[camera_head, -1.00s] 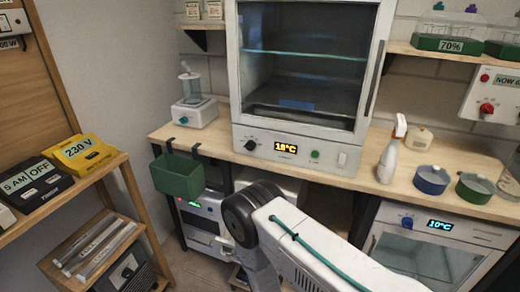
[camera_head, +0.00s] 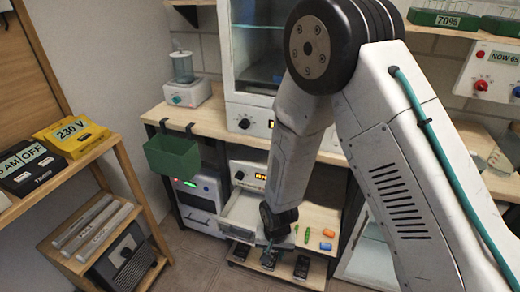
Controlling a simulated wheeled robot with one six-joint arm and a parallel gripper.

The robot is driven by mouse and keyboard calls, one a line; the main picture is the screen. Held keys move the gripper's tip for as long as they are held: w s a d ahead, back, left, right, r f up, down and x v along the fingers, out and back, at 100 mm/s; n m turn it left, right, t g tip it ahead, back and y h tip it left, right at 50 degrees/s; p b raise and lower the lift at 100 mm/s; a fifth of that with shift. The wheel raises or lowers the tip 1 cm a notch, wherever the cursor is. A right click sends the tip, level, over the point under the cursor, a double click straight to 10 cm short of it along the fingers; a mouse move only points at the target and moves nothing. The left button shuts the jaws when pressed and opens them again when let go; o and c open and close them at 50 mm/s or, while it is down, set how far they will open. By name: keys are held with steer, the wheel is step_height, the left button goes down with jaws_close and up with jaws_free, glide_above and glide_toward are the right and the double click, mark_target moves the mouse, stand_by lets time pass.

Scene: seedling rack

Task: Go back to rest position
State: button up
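My arm rises large through the middle and right of the view, bent at a black joint, with its forearm hanging down. My gripper (camera_head: 268,254) is at its lower end, low in front of the shelves under the bench. It is small and dark here, and I cannot tell whether its fingers are open or shut. Nothing held can be made out. Behind it are a lower shelf board (camera_head: 304,272) with dark devices and a board above with small green, orange and blue items (camera_head: 309,236).
The wooden bench (camera_head: 208,122) carries a glass-fronted cabinet (camera_head: 247,60). A green bin (camera_head: 173,156) hangs from the bench edge. A wooden rack (camera_head: 120,168) with yellow and black boxes stands left. Floor shows between the rack and the bench. My arm hides much of the right bench.

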steer(key=s+d+r+n+g, duration=0.15)
steer(key=d+r, duration=0.25)
steer(key=r, duration=0.4)
steer(key=s+d+r+n, duration=0.1)
steer(key=s+d+r, duration=0.2)
steer(key=r, duration=0.5)
steer(key=s+d+r+n+g, duration=0.1)
steer(key=s+d+r, duration=0.1)
steer(key=d+r, duration=0.35)
steer(key=s+d+r+t, duration=0.1)
steer(key=s+d+r, duration=0.2)
steer(key=r, duration=0.4)
steer(key=s+d+r+m+t, duration=0.1)
steer(key=s+d+r, duration=0.2)
steer(key=s+r, duration=0.2)
steer(key=s+d+r+m+t, duration=0.1)
steer(key=s+d+r, duration=0.3)
steer(key=r, duration=0.4)
steer(key=shift+r+t, duration=0.35)
steer(key=shift+o, duration=0.3)
